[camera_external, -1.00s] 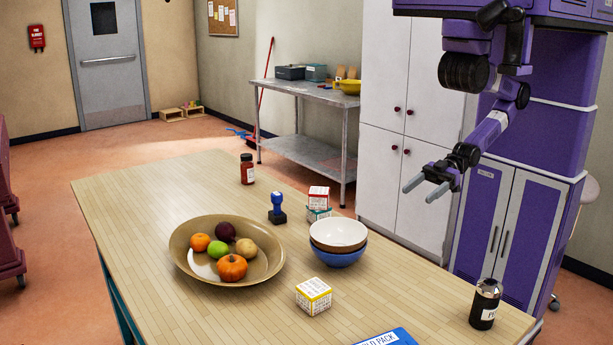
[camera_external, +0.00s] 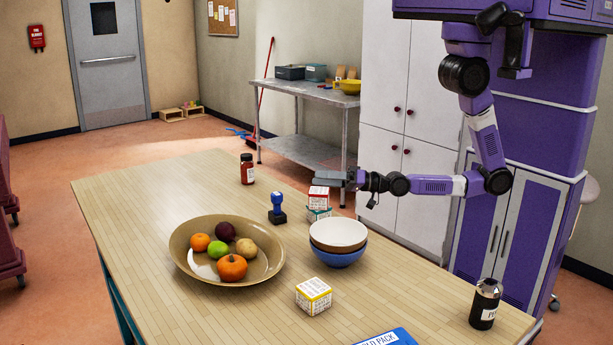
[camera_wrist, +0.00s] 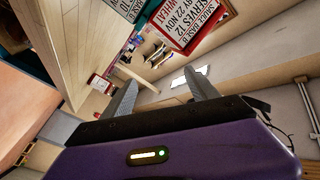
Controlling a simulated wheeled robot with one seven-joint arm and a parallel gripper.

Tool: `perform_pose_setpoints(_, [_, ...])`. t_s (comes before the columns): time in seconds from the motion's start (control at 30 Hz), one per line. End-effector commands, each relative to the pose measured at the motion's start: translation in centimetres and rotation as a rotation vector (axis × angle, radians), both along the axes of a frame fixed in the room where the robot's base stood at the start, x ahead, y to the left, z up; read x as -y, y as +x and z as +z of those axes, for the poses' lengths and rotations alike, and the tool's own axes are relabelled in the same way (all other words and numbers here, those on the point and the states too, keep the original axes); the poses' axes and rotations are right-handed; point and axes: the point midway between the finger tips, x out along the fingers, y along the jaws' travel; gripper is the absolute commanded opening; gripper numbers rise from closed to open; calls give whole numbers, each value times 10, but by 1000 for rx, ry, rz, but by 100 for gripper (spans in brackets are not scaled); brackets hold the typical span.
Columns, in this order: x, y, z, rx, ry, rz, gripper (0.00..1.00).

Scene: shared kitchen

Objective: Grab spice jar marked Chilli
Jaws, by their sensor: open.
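A small spice jar (camera_external: 247,169) with a dark lid, reddish-brown contents and a white label stands upright near the table's far end; its label text is too small to read. In the wrist view, a red jar with a pale label (camera_wrist: 99,84) shows left of the fingers, apparently the same jar. My gripper (camera_external: 338,178) is open and empty. It is level, points left, and in the external view appears beside the stacked boxes, well to the right of the jar. The wrist view shows its two fingers apart (camera_wrist: 160,84).
Two stacked label boxes (camera_external: 319,194) appear close to my fingers; a red-and-white box (camera_wrist: 187,22) is near in the wrist view. A blue stamp (camera_external: 278,209), fruit bowl (camera_external: 181,262), nested bowls (camera_external: 338,247) and pepper container (camera_external: 485,304) stand on the table (camera_external: 135,190).

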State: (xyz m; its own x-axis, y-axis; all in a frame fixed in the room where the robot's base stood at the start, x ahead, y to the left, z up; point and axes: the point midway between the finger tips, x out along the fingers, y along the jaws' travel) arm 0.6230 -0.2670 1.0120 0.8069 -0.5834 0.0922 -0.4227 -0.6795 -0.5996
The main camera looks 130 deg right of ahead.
Motion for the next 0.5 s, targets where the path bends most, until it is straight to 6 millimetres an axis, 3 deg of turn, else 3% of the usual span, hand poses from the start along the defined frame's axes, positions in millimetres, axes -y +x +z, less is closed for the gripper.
perform_pose_setpoints(0.03, [29,5,2,71,67,-37,68])
perform_pose_setpoints(0.3, [173,12,14,583,565,-149,68])
perform_pose_setpoints(0.4, [225,9,19,829,789,-154,68])
perform_pose_setpoints(0.5, [265,8,21,1072,1017,-130,68])
